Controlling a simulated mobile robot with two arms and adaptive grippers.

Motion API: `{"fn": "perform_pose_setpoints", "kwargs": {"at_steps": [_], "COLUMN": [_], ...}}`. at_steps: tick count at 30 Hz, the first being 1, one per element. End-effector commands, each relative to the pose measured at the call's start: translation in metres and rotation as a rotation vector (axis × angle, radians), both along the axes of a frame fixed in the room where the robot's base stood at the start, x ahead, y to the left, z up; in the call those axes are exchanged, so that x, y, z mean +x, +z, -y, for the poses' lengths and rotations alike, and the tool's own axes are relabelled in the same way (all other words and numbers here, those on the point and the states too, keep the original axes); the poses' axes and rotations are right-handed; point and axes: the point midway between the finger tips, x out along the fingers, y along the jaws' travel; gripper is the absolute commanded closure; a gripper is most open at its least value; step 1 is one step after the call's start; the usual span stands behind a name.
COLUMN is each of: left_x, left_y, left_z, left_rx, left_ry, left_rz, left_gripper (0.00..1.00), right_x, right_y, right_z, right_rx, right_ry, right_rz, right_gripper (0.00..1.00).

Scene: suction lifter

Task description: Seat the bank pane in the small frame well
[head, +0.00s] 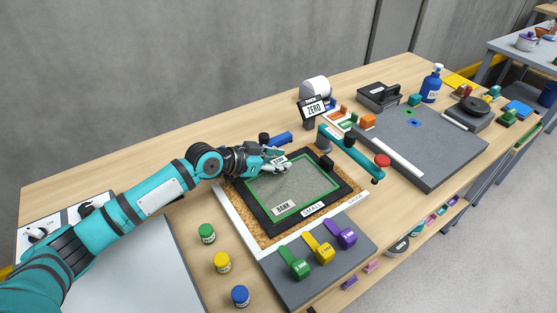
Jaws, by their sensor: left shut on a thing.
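The bank pane (290,188) is a greyish see-through sheet with a white BANK label near its front. It lies over the opening of the black small frame (313,209), inside a green border. I cannot tell whether it sits fully down in the well. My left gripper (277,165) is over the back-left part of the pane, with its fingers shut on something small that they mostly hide. A blue bar (282,138) with a dark knob beside it shows just behind the gripper. I cannot tell whether they touch. My right gripper is not in view.
A cork-topped board (265,232) lies under the frame. Green, yellow and purple tabs (321,250) stand in front. A large grey slab (425,145) lies at right.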

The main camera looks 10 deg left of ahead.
Motion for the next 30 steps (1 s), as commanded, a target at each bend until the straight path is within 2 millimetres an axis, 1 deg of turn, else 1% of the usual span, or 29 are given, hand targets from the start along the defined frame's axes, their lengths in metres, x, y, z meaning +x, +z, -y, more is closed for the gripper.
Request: {"fn": "perform_pose_setpoints", "kwargs": {"at_steps": [3,4,9,14,18,20,23,30], "left_x": [0.000,0.000,0.000,0.000,0.000,-0.003,-0.011,-0.043], "left_y": [0.000,-0.002,-0.001,-0.001,0.001,0.002,0.007,0.031], "left_z": [0.000,0.000,0.000,0.000,0.000,-0.004,-0.013,-0.045], "left_rx": [-0.002,0.000,0.000,0.000,0.001,0.002,0.004,0.004], "left_ry": [0.000,0.000,0.000,0.000,0.000,0.001,0.001,0.002], "left_rz": [0.002,0.000,0.000,0.000,0.001,0.001,0.000,0.000], "left_gripper": [1.00,0.72,0.50,0.50,0.50,0.50,0.50,0.50], "right_x": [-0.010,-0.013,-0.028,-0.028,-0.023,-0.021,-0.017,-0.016], "right_y": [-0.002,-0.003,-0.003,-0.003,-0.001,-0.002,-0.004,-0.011], "right_z": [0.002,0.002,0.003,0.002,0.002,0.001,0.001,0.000], "right_rx": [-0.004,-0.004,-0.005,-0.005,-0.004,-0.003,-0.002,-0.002], "right_ry": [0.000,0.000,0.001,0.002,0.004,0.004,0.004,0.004], "right_rz": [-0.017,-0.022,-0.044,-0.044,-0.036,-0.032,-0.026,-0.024], "right_gripper": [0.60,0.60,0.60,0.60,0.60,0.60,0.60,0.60]}}
